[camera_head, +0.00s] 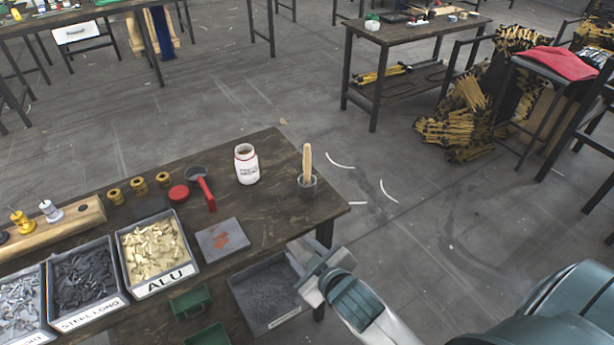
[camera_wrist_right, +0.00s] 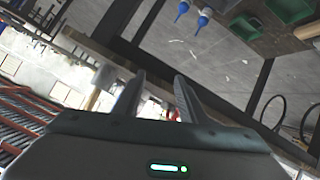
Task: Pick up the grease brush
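The grease brush (camera_head: 308,160) seems to be the upright pale wooden handle in a small grey cup (camera_head: 307,186) near the right end of the dark workbench (camera_head: 268,205). Its lower end is hidden in the cup. My right gripper (camera_head: 310,270) is off the bench's front right edge, nearer to me than the cup and apart from the brush. In the right wrist view its two fingers (camera_wrist_right: 160,76) stand apart with nothing held between them. The brush cannot be made out in that view. My left gripper is not in view.
A white jar (camera_head: 246,164) and a red-handled scoop (camera_head: 203,187) stand left of the cup. A grey plate (camera_head: 222,240) and an ALU bin (camera_head: 154,250) lie along the front. A grey tray (camera_head: 265,293) sits below, beside my right gripper. Open floor lies right of the bench.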

